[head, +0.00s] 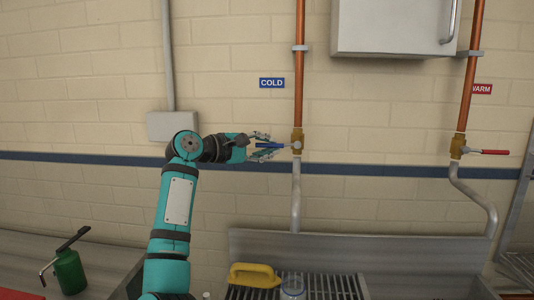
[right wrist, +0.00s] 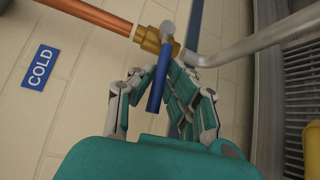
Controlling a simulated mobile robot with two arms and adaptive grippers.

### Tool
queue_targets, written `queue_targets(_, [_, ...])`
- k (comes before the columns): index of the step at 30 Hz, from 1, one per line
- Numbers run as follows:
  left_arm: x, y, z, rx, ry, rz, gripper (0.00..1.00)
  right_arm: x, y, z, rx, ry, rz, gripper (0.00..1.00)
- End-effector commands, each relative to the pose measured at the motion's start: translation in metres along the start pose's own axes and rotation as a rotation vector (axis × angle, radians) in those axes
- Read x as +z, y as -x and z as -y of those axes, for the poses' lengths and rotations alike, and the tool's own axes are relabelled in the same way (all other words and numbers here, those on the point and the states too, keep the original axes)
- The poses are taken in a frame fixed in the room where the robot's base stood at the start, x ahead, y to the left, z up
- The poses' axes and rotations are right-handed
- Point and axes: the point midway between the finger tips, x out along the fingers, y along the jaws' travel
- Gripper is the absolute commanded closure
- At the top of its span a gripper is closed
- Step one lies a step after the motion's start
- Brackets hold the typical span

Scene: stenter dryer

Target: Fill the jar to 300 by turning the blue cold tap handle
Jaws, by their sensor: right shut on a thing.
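The blue cold tap handle (head: 272,145) points left, roughly level, from a brass valve (head: 297,141) on the copper pipe under the COLD sign. My right gripper (head: 266,147) reaches it from the left and is shut on it. In the right wrist view the blue handle (right wrist: 159,85) lies between the fingers (right wrist: 160,92). The clear jar (head: 292,284) stands on the slatted grate below the cold outlet pipe (head: 296,195). Its level and markings are too small to read, and no water stream is clearly visible. My left gripper is out of view.
A red-handled warm tap (head: 487,152) is at the right. A green pump can (head: 70,270) stands on the left counter. A grey cabinet (head: 394,25) hangs above.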

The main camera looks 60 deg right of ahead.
Motion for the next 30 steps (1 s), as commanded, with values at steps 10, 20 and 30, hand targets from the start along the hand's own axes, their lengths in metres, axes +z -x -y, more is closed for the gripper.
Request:
queue_targets(10, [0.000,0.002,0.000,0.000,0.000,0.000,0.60,0.001,0.000,-0.001,0.001,0.003,0.002,0.65])
queue_targets(20, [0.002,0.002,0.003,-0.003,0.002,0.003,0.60,0.000,0.003,0.000,-0.002,0.002,0.001,0.63])
queue_targets(30, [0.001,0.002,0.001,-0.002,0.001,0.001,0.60,-0.001,0.063,-0.001,0.000,0.004,-0.002,0.63])
